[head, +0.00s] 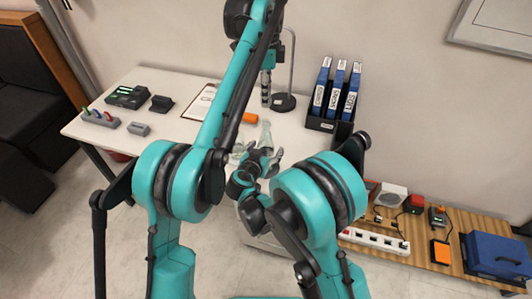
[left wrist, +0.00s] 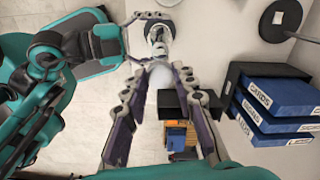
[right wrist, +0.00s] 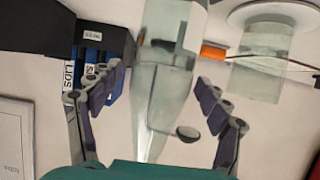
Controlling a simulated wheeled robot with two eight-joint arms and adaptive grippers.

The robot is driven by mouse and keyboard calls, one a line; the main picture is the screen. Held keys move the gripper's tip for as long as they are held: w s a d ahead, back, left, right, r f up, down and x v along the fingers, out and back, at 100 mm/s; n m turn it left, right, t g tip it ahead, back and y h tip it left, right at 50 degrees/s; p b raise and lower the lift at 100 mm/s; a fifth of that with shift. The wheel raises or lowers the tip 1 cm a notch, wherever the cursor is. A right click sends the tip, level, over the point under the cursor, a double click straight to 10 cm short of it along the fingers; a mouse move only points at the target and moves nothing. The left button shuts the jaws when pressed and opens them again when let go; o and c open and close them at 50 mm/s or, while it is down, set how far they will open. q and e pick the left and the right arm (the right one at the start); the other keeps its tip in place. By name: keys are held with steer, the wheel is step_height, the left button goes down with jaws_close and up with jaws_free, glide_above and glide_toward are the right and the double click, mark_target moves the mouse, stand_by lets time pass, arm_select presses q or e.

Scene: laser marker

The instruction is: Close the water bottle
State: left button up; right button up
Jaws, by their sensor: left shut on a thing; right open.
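A clear, tapered water bottle (head: 265,135) stands upright on the white table; it appears inverted in the right wrist view (right wrist: 160,85). My right gripper (head: 267,163) is open, with its fingers on either side of the bottle in the right wrist view (right wrist: 143,92). My left gripper (head: 266,97) points down above the bottle. Its fingers in the left wrist view (left wrist: 160,72) close on a pale thing, seemingly the cap, whose outline is unclear. A small grey disc (right wrist: 187,133) shows beside the bottle neck; I cannot tell what it rests on.
A clear beaker (right wrist: 262,62) stands near the bottle. A stand with a black base (head: 284,103) and a box of blue binders (head: 335,95) are behind to the right. A clipboard (head: 198,103) and an orange object (head: 250,118) lie nearby.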

jaws_close()
arm_select(q)
steer(key=shift+w+f, duration=0.1)
steer(key=shift+f, duration=2.4)
steer(key=shift+f, duration=0.1)
steer(key=shift+f, duration=0.8)
steer(key=shift+f, duration=0.55)
